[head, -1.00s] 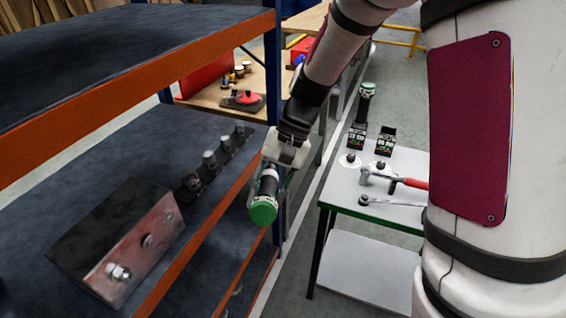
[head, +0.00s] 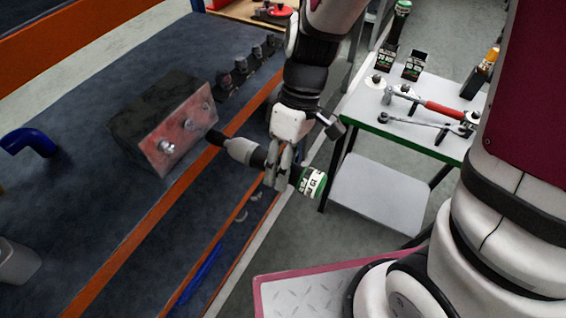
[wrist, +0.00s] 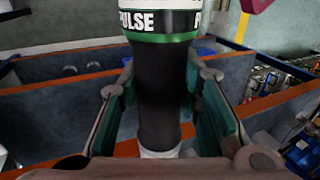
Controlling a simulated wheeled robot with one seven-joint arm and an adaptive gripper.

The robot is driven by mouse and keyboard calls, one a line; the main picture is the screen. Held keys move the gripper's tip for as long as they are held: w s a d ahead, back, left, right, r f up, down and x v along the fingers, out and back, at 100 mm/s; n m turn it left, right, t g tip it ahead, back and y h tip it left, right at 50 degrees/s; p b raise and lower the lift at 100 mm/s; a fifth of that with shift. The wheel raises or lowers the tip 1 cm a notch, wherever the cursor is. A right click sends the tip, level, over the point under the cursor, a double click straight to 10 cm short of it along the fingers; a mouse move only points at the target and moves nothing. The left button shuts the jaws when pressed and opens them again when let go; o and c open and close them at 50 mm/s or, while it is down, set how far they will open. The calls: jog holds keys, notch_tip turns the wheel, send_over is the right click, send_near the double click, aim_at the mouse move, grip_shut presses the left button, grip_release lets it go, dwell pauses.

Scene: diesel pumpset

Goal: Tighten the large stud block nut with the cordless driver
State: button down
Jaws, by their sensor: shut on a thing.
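The stud block (head: 150,105) is dark with a worn red face and lies on the dark shelf in the head view. Its large nut (head: 166,146) is the bright one at the near left of that face, on its stud. Smaller studs sit farther right on the face. My gripper (head: 279,168) is shut on the black grip of the cordless driver (head: 240,151), right of the block. The driver's dark nose points left towards the red face; the exact gap cannot be told. In the wrist view the driver (wrist: 160,100) stands between the fingers, its nose hidden.
A blue bent pipe (head: 27,139) lies on the shelf at left. The orange shelf edge (head: 150,230) runs below the driver. A side table (head: 380,118) with tools, including a red-handled hammer (head: 440,109), stands at right.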

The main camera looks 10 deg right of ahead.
aim_at(255, 146)
jog(key=shift+w+a, duration=0.7)
jog(key=shift+a, duration=0.2)
jog(key=shift+w+a, duration=0.7)
jog(key=shift+a, duration=0.15)
jog(key=shift+w+a+r, duration=0.1)
jog(key=shift+w+a, duration=0.55)
jog(key=shift+a, duration=0.2)
dwell(4.1)
